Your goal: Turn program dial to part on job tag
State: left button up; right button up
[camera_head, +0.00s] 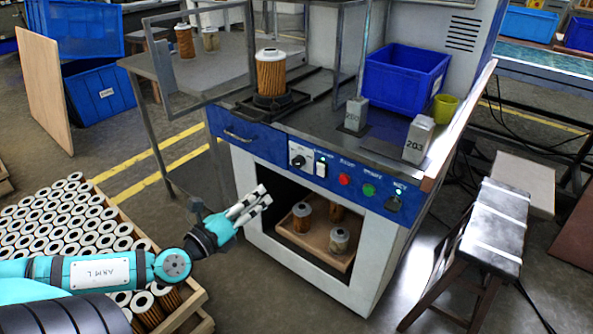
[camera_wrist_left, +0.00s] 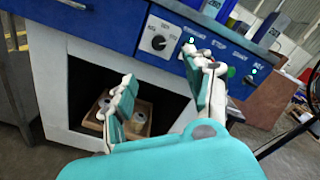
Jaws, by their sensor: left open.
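The program dial (camera_head: 298,160) is a dark round knob on a white plate at the left of the blue front panel. In the left wrist view the dial (camera_wrist_left: 158,42) shows just beyond the fingers; its pointer setting is too small to read. My left gripper (camera_head: 265,196) is open and empty, below and left of the dial, apart from it. In the left wrist view its fingers (camera_wrist_left: 160,64) are spread. Two grey blocks stand on the worktop, one marked 203 (camera_head: 418,139), the other (camera_head: 354,115) seemingly 202. I cannot tell which thing is the job tag. My right gripper is out of view.
A white rocker switch (camera_head: 320,165), a red button (camera_head: 344,180) and a green button (camera_head: 369,190) sit right of the dial. A filter cartridge (camera_head: 271,73) stands on the worktop fixture. Below the panel, an open bay holds a wooden tray (camera_head: 325,258) of cartridges.

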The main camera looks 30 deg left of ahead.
pick_arm(q)
jog(key=b, duration=0.2)
send_near(296, 163)
jog(key=w, duration=0.9)
jog(key=shift+w+d+f, duration=0.1)
jog(key=shift+d, duration=0.1)
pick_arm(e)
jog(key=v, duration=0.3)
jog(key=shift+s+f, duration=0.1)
pick_arm(q)
grip_shut()
